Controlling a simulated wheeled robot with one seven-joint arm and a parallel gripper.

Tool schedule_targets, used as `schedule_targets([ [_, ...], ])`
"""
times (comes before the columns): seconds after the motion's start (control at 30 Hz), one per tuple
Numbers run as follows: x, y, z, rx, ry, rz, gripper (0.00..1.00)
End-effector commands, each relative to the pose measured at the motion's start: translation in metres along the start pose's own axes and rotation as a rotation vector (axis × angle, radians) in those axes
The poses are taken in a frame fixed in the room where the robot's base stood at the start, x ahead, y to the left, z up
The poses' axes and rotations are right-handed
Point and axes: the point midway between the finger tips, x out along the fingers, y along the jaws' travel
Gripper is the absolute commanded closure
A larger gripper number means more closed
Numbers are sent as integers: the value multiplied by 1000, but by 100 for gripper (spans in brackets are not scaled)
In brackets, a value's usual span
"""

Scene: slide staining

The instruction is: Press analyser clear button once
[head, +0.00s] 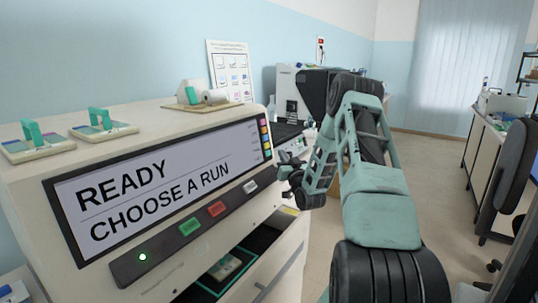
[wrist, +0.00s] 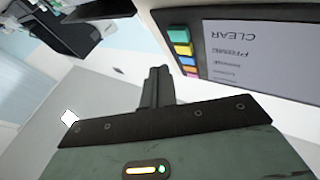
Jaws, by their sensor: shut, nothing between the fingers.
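The analyser (head: 150,140) is a white bench machine at the left, its screen (head: 130,190) reading READY, CHOOSE A RUN. A column of small coloured keys (head: 266,138) runs down the screen's right edge. In the wrist view, upside down, the word CLEAR (wrist: 225,33) shows on the screen roughly beside the green key (wrist: 177,34) at one end of the column; the exact pairing is hard to tell. My gripper (head: 285,186) is at the right end of the analyser front. In the wrist view its fingers (wrist: 159,75) are together and empty, pointing past the keys, apart from them.
Below the screen a dark strip carries a green button (head: 189,227), a red button (head: 217,209) and a pale button (head: 250,187). An open drawer (head: 232,270) lies beneath. A bench (head: 490,140) and a chair (head: 515,165) stand right. Floor between is clear.

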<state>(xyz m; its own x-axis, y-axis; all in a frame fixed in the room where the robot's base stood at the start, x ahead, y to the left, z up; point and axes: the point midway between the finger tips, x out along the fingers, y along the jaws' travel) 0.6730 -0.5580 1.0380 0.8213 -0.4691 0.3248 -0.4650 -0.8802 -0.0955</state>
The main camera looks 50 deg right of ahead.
Motion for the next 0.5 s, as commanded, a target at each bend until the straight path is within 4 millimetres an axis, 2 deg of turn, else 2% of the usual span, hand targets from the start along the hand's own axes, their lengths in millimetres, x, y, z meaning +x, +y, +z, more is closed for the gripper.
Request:
schedule_targets([
  [0.2, -14, 10, -10, -1, 0, -1, 100],
  [0.5, -17, 12, -12, 0, 0, -1, 100],
])
